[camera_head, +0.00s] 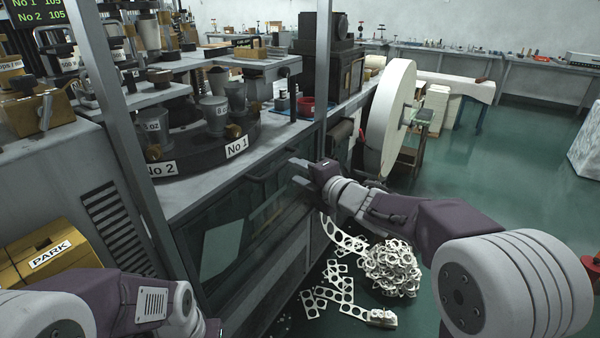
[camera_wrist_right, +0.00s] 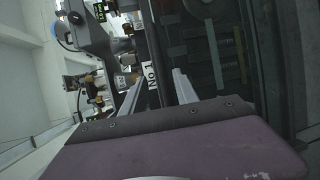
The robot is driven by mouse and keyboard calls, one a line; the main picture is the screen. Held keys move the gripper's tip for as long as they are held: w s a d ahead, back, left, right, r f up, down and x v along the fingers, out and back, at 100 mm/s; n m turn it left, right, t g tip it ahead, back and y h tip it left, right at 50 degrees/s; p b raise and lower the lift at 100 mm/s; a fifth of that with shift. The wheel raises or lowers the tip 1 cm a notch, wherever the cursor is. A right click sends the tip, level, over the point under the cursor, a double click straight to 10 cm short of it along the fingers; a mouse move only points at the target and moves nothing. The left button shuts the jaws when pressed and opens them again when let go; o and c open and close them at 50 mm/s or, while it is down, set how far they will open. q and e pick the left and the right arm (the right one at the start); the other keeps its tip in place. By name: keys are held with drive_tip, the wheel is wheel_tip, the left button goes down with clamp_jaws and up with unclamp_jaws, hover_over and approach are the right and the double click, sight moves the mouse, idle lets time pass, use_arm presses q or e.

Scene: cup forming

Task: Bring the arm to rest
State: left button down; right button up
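My right arm reaches in from the right of the head view. Its gripper (camera_head: 297,171) is in front of the glass guard door (camera_head: 240,235) of the cup-forming machine, near the door's upper right part. The two fingers stand apart with nothing between them. In the right wrist view the gripper (camera_wrist_right: 157,80) also shows its two pale fingers spread and empty, with the No 1 label (camera_wrist_right: 152,75) beyond them. I cannot tell whether a finger touches the door. My left arm shows at the lower left of the head view, but its gripper is not in view.
A yellow box labelled PARK (camera_head: 50,257) is at the left. A large paper roll (camera_head: 391,118) stands beyond my right arm. Punched paper scrap (camera_head: 392,268) lies on the green floor (camera_head: 480,180).

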drive_tip(key=shift+s+d, duration=0.2)
drive_tip(key=shift+s, duration=0.1)
